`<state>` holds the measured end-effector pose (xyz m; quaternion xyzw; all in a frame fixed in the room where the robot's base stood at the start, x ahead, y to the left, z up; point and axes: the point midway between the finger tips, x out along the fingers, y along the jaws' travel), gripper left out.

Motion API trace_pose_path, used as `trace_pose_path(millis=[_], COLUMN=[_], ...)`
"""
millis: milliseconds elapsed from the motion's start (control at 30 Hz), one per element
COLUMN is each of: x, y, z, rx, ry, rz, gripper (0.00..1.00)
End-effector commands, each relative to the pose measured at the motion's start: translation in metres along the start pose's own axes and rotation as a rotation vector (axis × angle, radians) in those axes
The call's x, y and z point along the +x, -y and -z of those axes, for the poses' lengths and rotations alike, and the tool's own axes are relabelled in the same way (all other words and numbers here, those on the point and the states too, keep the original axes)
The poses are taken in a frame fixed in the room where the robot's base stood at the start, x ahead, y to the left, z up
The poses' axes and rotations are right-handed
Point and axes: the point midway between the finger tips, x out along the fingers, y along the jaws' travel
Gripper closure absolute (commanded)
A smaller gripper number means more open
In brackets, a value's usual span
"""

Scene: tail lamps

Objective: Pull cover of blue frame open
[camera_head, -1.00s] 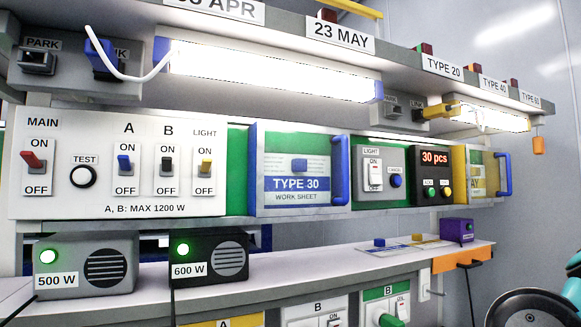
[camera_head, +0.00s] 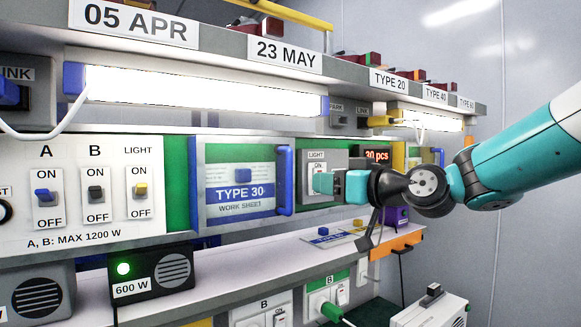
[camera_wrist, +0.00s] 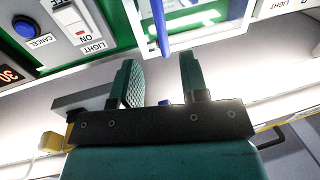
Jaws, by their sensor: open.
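The blue frame (camera_head: 198,188) holds a clear cover (camera_head: 222,166) over a TYPE 30 work sheet. The cover looks closed, with an upright blue handle (camera_head: 286,180) on its right edge. My gripper (camera_head: 324,183) is to the right of the handle, in front of the LIGHT switch panel. In the wrist view my gripper (camera_wrist: 160,75) is open and empty, its two fingers apart. There the handle (camera_wrist: 160,25) shows beyond the fingertips, in line with the gap between them and not gripped. Part of the cover (camera_wrist: 205,18) shows beside it.
The switch panel with LIGHT (camera_head: 316,160) is right of the cover, partly hidden by my gripper. A lit lamp (camera_head: 200,92) hangs above under the shelf. A bench (camera_head: 225,262) runs below, with a 600 W box (camera_head: 152,272) on it. Free air lies before the panel.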

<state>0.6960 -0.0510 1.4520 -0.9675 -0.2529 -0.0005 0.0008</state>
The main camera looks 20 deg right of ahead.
Motion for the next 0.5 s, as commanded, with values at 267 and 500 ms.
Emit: trace_pose_path(millis=[267,500], x=[0.065,0.1], y=[0.001,0.0], z=[0.005,0.003], rx=[0.002,0.001], ry=[0.003,0.002], rz=[0.003,0.001], gripper=[0.59,0.59])
